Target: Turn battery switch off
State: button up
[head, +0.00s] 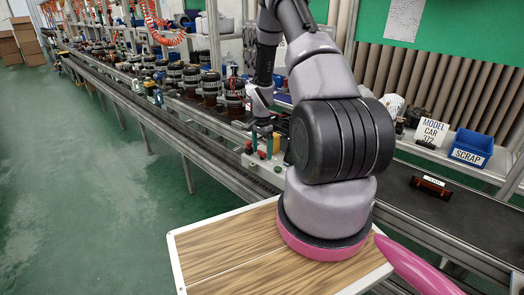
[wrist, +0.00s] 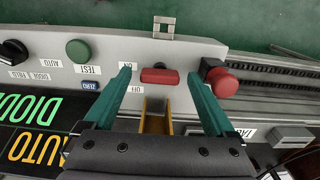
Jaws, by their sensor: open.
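The battery switch appears to be the red bar-shaped handle (wrist: 160,76) on the grey control panel in the wrist view. It lies crosswise in that picture, with an ON label (wrist: 127,66) and an OFF label (wrist: 136,89) to its left. My gripper (wrist: 159,82) is open, its two teal fingers on either side of the handle with gaps. Whether the fingertips are level with the handle or above it I cannot tell. In the head view my gripper (head: 265,140) points down at the panel beside the conveyor, and the handle is not clearly visible there.
A red mushroom button (wrist: 222,82) sits close to the right finger. A green button (wrist: 78,50) and a black knob (wrist: 12,50) are left of the handle. A lit display (wrist: 35,125) lies lower left. A blue scrap bin (head: 470,148) stands far right.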

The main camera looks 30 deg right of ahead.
jog(key=shift+c, duration=0.3)
jog(key=c, duration=1.3)
jog(key=shift+n, duration=0.3)
jog(key=n, duration=0.3)
jog(key=shift+n, duration=0.4)
jog(key=n, duration=0.4)
jog(key=shift+n, duration=0.3)
jog(key=n, duration=0.4)
jog(key=shift+n, duration=2.5)
